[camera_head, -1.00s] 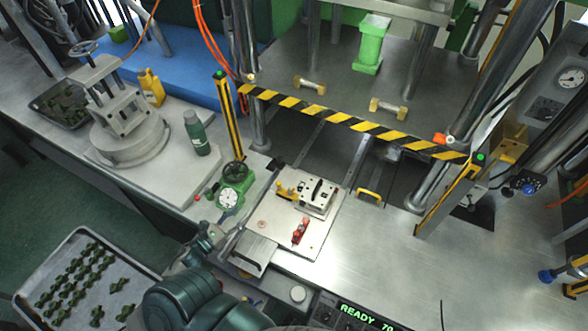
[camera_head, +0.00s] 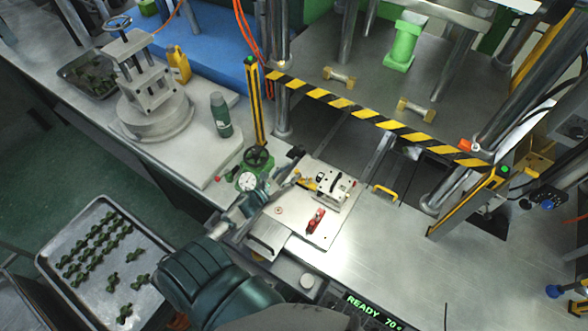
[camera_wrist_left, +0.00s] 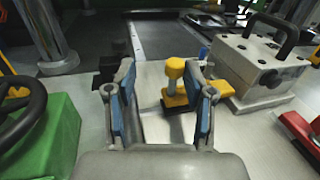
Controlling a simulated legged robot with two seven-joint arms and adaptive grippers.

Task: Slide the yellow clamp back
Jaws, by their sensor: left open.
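The yellow clamp (camera_head: 307,184) sits on the light plate, at the left side of the metal mold block (camera_head: 333,186). In the left wrist view the clamp (camera_wrist_left: 175,72) shows an upright round-topped knob on a flat yellow base, next to the mold block (camera_wrist_left: 262,62) with its black handle. My left gripper (camera_head: 293,174) is beside the clamp. In the left wrist view its blue-padded fingers (camera_wrist_left: 165,95) are open, with the knob seen between them, nearer the right finger. I cannot tell whether a finger touches it. My right gripper is not in view.
A red clamp (camera_head: 315,221) stands on the front of the plate. A green gauge body with a black handwheel (camera_head: 257,157) is close to the left of my gripper. A yellow-black striped bar (camera_head: 370,120) crosses behind. A tray of green parts (camera_head: 92,285) is at lower left.

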